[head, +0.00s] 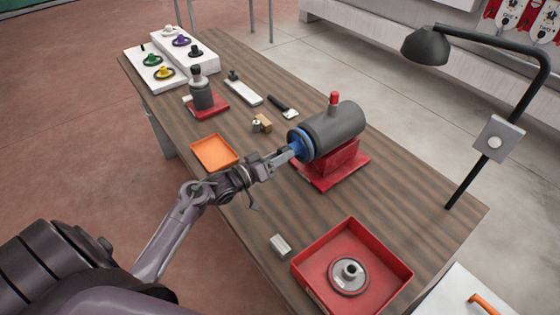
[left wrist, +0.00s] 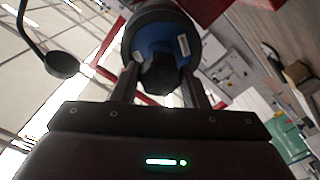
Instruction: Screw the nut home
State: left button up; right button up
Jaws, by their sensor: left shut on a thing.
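A grey cylindrical machine body (head: 338,128) lies on a red base (head: 334,165) on the workbench, with a blue ring (head: 303,146) at its left end. My left gripper (head: 292,153) reaches that end from the left and is shut on a dark nut. In the left wrist view the dark nut (left wrist: 160,75) sits between the two fingers, in front of the blue ring (left wrist: 155,42). The fingers hide the nut in the head view. I cannot tell how far the nut is threaded on. My right gripper is not in view.
A red tray (head: 392,262) with a grey wheel (head: 348,275) stands at the near right. An orange tray (head: 214,152) lies left of the gripper. A lamp (head: 427,46) overhangs the right side. White blocks with coloured knobs (head: 157,70) stand at the far left.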

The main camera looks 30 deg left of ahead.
pick_arm(q)
jog(key=m+b, duration=0.8)
jog(key=m, duration=1)
jog(key=shift+m+b, duration=0.3)
jog(key=shift+b, duration=0.05)
jog(key=o, duration=0.9)
jog(key=shift+w, duration=0.1)
